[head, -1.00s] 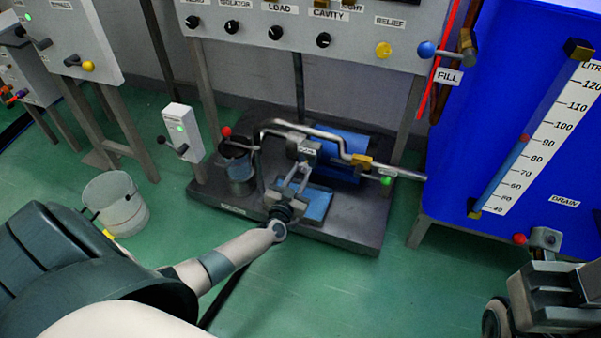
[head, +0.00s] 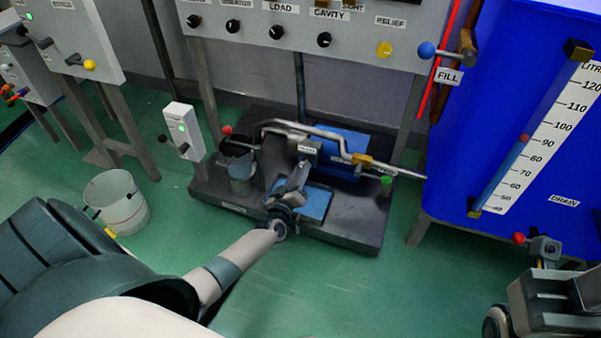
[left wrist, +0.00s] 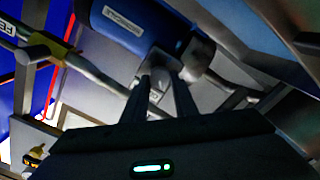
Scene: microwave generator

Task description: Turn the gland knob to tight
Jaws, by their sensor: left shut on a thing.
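The low pump unit with the gland stands on a dark base plate (head: 345,232) in the middle of the head view. A small label (head: 308,148) marks the grey fitting there. My left gripper (head: 301,170) reaches in from below and is shut on a grey piece at this fitting, which I take for the gland knob. In the left wrist view, the two dark fingers (left wrist: 161,88) stand either side of this grey knob (left wrist: 155,96). The fingers hide much of it, and its pointer cannot be read. My right arm's end (head: 550,295) shows at lower right; its jaws are unclear.
A bent metal pipe (head: 335,137) with a brass fitting (head: 361,159) runs close above the gripper. A cup (head: 242,175) stands left on the plate. A bucket (head: 117,203) is on the floor. A blue tank (head: 470,120) stands right. The front floor is clear.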

